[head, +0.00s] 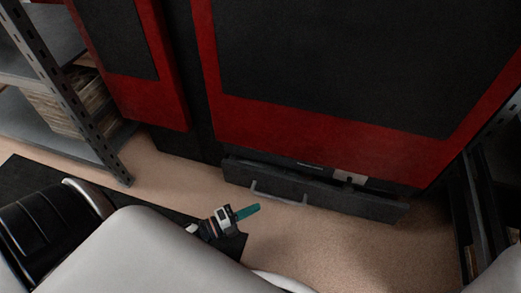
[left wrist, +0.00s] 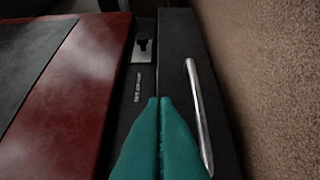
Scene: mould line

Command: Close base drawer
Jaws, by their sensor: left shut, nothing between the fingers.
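The base drawer (head: 315,189) is a dark grey drawer low under the red and black cabinet. It stands partly open, with a gap showing between its front panel and the cabinet. A silver bar handle (head: 278,197) sits on its front. In the left wrist view the drawer front (left wrist: 190,50) and the handle (left wrist: 199,115) run away from the camera. My left gripper (head: 248,212), with teal fingers, is shut and empty, in front of the handle in the head view. Its fingertips (left wrist: 160,100) appear over the drawer's top in the left wrist view; contact cannot be told. My right gripper is not visible.
The red and black cabinet (head: 330,125) rises above the drawer. A metal shelf rack (head: 85,115) stands at the left, and a dark frame (head: 470,215) at the right. A black mat (head: 28,182) lies on the floor. Tan floor (head: 350,240) is clear before the drawer.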

